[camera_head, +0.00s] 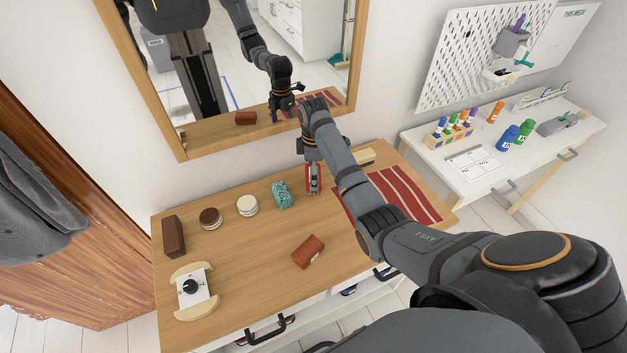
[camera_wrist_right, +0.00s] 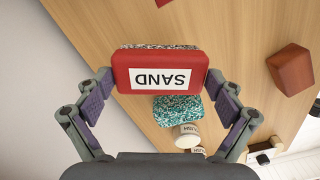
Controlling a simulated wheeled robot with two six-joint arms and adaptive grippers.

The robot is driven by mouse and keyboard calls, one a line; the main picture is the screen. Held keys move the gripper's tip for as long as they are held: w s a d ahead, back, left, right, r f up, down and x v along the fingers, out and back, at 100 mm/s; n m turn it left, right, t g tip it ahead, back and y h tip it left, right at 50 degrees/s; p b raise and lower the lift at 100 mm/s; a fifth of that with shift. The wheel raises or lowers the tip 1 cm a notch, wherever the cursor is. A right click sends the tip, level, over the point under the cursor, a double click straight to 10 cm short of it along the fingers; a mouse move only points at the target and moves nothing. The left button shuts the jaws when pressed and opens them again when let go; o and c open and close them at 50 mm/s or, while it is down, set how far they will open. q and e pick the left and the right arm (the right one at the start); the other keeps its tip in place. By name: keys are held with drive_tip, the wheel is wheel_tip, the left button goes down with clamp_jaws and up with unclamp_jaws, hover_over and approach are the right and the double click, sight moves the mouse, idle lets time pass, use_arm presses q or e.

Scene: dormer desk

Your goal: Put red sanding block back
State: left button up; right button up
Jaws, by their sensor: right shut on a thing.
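The red sanding block (camera_head: 314,185) has a white "SAND" label and a speckled grey layer along one edge. It also shows in the right wrist view (camera_wrist_right: 160,60). My right gripper (camera_head: 312,168) is shut on it, with one finger at each end, at the back of the wooden desk top (camera_head: 250,255). I cannot tell whether the block touches the desk. A teal speckled block (camera_head: 283,195) lies just left of it; it also shows in the wrist view (camera_wrist_right: 178,110). My left gripper is not in view.
A cream-lidded tin (camera_head: 247,206), a brown-lidded tin (camera_head: 210,217) and a dark brown block (camera_head: 174,237) stand further left. A reddish-brown block (camera_head: 308,251) lies in front. A red striped mat (camera_head: 405,195) lies right, partly behind my arm. A mirror (camera_head: 175,125) rises behind the desk.

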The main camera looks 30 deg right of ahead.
wheel_tip(320, 180, down, 3)
drive_tip(key=shift+f, duration=0.1)
drive_tip(key=o, duration=0.8)
drive_tip(key=shift+f, duration=0.1)
drive_tip(key=shift+c, duration=0.2)
wheel_tip(320, 180, up, 9)
drive_tip(key=shift+w+r, duration=0.1)
drive_tip(key=shift+r, duration=0.05)
wheel_tip(320, 180, up, 2)
drive_tip(key=shift+r+p, duration=0.1)
drive_tip(key=shift+p, duration=0.8)
drive_tip(key=shift+d+r+p, duration=0.1)
drive_tip(key=shift+r+p, duration=0.35)
drive_tip(key=shift+p, duration=0.1)
